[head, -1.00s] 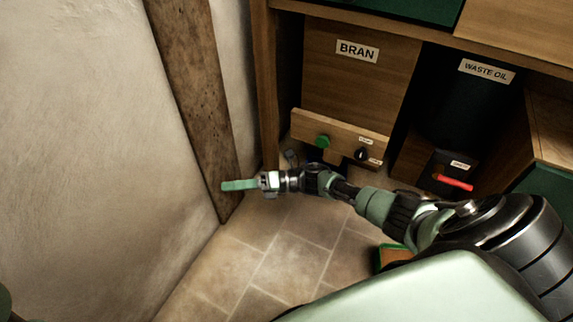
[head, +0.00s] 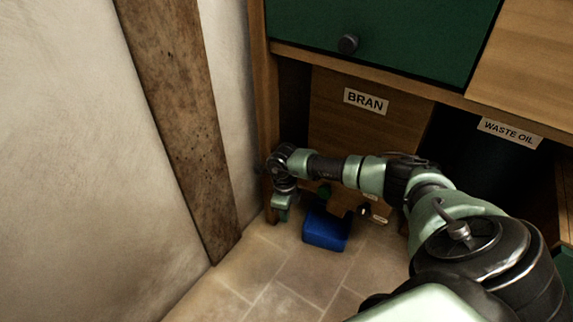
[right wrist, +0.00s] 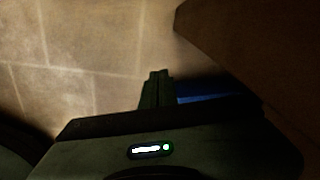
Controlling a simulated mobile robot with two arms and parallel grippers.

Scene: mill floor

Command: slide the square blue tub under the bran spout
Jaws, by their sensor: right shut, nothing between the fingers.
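The square blue tub (head: 326,229) stands on the tiled floor in front of the lower part of the wooden BRAN bin (head: 335,120). Its upper right part lies in shadow beside the bin's front board. The bran spout itself is hidden behind my right arm, so I cannot tell if the tub is under it. My right gripper (head: 281,207) points down just left of the tub, shut and empty. In the right wrist view its closed fingers (right wrist: 158,88) show with a strip of the blue tub (right wrist: 203,98) right beside them; I cannot tell if they touch. My left gripper is not in view.
A wooden post (head: 180,130) and plaster wall stand at left. The dark WASTE OIL bin (head: 465,160) is at right. Tiled floor (head: 290,285) is free in front.

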